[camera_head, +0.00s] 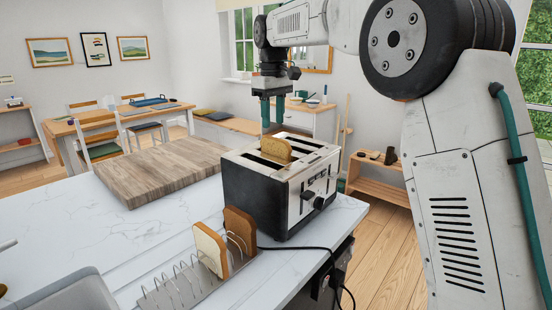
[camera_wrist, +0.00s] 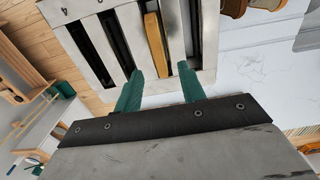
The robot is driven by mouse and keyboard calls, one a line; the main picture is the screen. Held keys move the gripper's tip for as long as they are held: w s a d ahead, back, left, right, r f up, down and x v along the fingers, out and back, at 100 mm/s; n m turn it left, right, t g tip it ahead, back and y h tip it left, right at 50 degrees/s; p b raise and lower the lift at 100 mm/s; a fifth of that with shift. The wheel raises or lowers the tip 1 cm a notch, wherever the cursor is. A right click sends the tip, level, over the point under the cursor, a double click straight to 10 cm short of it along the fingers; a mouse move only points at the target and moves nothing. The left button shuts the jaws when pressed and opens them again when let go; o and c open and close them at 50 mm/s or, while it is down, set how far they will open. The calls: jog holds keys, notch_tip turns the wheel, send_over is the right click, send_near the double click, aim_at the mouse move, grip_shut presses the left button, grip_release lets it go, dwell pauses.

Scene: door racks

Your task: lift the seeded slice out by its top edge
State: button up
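The slice (camera_head: 275,148) stands upright in a slot of the toaster (camera_head: 262,195), its top part above the slot. Its face is tan and looks speckled; its lower part is hidden inside. In the wrist view the slice (camera_wrist: 155,40) shows edge-on as a narrow tan strip, with dark empty slots beside it. My gripper (camera_head: 272,126) is above the toaster, pointing down, with its green fingers apart. In the wrist view my gripper (camera_wrist: 160,71) is open and empty, and the slice lines up between the fingertips in the picture. I see no contact.
A wire rack (camera_head: 183,287) in front of the toaster holds a pale slice (camera_head: 210,249) and a brown slice (camera_head: 240,228). A wooden board (camera_head: 165,170) lies left of the toaster. A black cord (camera_head: 300,249) runs over the counter's edge.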

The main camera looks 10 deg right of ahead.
aim_at(274, 138)
notch_tip(274, 138, down, 7)
jog(key=shift+d+f, duration=0.15)
jog(key=shift+f, duration=0.05)
jog(key=shift+c, duration=0.3)
grip_shut()
